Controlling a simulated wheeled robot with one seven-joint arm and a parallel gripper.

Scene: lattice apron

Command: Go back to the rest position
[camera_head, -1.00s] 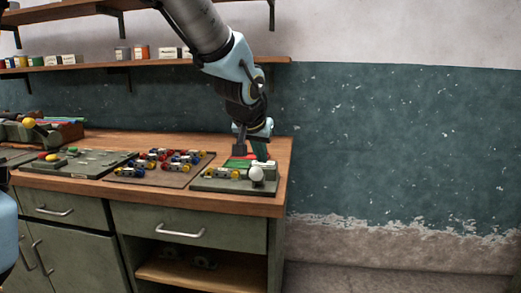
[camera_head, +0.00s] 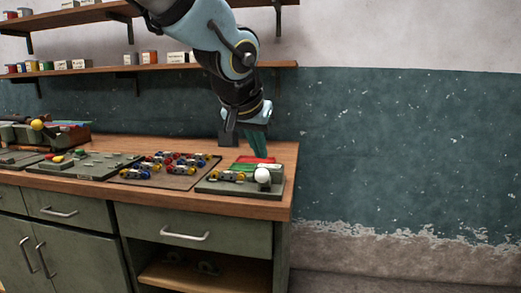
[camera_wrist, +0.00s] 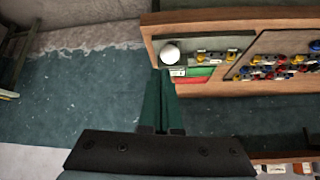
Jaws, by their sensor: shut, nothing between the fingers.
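My gripper (camera_head: 260,155) hangs from my arm above the right end of the wooden workbench (camera_head: 150,203), its green fingers pointing down. In the wrist view my gripper (camera_wrist: 160,72) shows two long green fingers shut together with nothing held. Below it is a grey-green fixture board (camera_head: 222,189) with a white ball (camera_head: 263,175), a red panel (camera_head: 256,160) and a green panel (camera_head: 247,167). In the wrist view the white ball (camera_wrist: 169,52) and green panel (camera_wrist: 195,80) lie just beyond the fingertips.
A tray (camera_head: 150,183) of small red, blue and yellow parts lies left of the board. A wall shelf (camera_head: 100,71) with small boxes runs behind my arm. Another board (camera_head: 80,170) lies further left. The space right of the bench is clear.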

